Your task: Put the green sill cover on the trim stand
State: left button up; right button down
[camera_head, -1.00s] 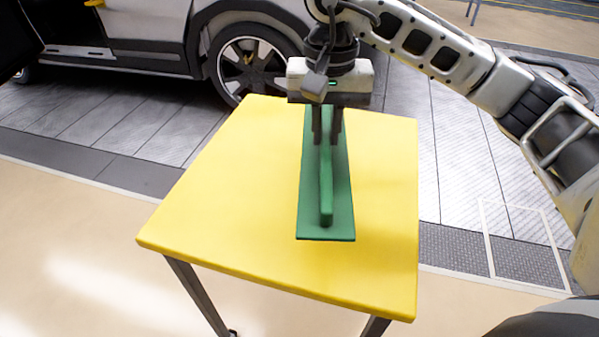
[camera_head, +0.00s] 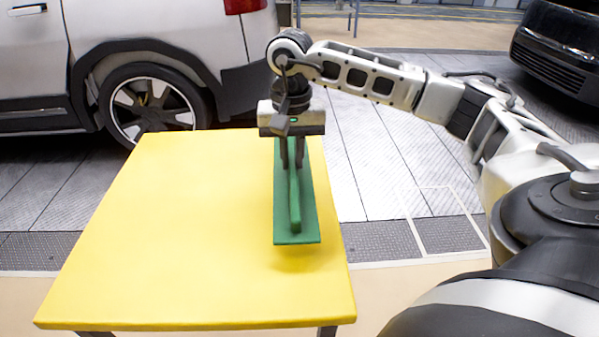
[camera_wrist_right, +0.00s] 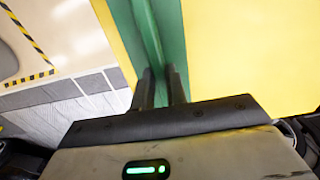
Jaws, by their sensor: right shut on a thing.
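The green sill cover (camera_head: 296,222) is a long flat plate with a raised rib along its middle. My right gripper (camera_head: 292,165) is shut on the rib, fingers pointing down, and holds the cover over the right part of the yellow table (camera_head: 180,220). A shadow below its near end suggests it is a little above the top. The right wrist view also shows the cover (camera_wrist_right: 172,30) between the fingers of my right gripper (camera_wrist_right: 162,75). My left gripper is not in view. I see no trim stand I can identify.
A silver car (camera_head: 60,60) stands behind the table at the left. A dark vehicle (camera_head: 560,50) is at the far right. The table's left and front parts are bare. Open floor (camera_head: 370,170) lies right of the table.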

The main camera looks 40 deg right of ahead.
aim_at(300, 173)
jog(key=shift+s+d+f, duration=0.1)
jog(key=shift+d+f, duration=0.35)
jog(key=shift+f, duration=0.1)
jog(key=f, duration=0.3)
jog(key=shift+s+d+f, duration=0.15)
jog(key=shift+d, duration=0.25)
jog(key=shift+f, duration=0.3)
jog(key=shift+f, duration=0.15)
jog(key=c, duration=1.4)
grip_release()
notch_tip(300, 173, up, 12)
jog(key=shift+p, duration=0.35)
